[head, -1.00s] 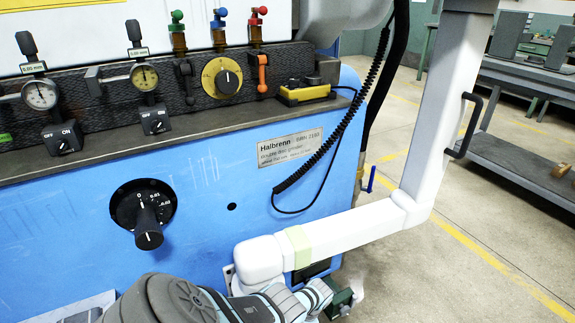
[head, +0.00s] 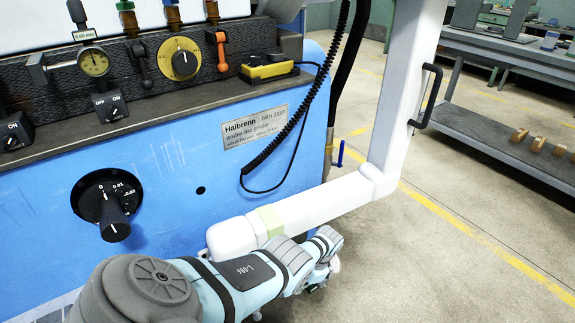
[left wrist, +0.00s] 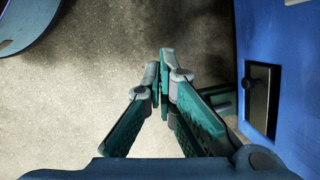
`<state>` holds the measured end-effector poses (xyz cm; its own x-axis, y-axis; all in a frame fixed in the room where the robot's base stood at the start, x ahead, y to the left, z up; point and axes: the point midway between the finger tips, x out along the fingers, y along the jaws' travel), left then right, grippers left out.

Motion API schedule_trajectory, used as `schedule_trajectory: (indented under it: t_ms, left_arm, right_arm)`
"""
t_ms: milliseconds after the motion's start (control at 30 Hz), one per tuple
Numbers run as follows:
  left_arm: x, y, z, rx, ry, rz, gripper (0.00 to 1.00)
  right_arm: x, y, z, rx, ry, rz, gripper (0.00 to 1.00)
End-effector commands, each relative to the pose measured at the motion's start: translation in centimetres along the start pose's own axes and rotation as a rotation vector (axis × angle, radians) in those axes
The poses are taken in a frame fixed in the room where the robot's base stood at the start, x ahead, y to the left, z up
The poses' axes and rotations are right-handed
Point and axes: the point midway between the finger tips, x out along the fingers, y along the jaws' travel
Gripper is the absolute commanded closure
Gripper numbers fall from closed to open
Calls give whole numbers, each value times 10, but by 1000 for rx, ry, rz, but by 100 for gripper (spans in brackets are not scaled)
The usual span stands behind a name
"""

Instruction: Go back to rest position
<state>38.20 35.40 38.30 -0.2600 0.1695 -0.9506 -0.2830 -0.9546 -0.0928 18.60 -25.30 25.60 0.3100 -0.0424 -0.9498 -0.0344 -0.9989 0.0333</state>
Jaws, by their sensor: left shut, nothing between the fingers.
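My left gripper (left wrist: 160,80) shows in the left wrist view, its teal fingers shut with their tips together and nothing between them. It is over grey concrete floor, beside a blue wall panel at the right with a dark plate (left wrist: 259,97) on it. In the head view, one of my arms reaches from the bottom left towards the middle, in front of the blue grinder (head: 165,165). No gripper can be made out clearly there. My right gripper is not in view.
A white jointed boom (head: 325,200) crosses in front of the grinder, just beyond my arm. A black coiled cable (head: 296,120) hangs on the grinder. The floor (head: 420,260) to the right is open. A workbench (head: 500,125) stands at the far right. A blue curved rim (left wrist: 30,25) is at the upper left in the left wrist view.

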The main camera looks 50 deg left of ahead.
Motion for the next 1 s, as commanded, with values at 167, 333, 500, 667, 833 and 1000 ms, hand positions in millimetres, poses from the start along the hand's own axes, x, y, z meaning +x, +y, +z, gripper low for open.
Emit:
schedule_trajectory:
  t_ms: [167,333,500,667,833,1000]
  left_arm:
    - [-11,0,-5,0,0,0,100]
    - [-12,0,-6,0,0,0,100]
    - [-12,0,-5,0,0,0,100]
    - [-12,0,-5,0,0,0,100]
    - [-13,-5,-18,-52,55,-18,100]
    - [-46,-27,-79,-161,318,-86,100]
  right_arm:
    - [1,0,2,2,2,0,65]
    - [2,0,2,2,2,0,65]
    - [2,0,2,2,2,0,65]
    - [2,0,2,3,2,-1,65]
    - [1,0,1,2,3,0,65]
    - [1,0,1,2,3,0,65]
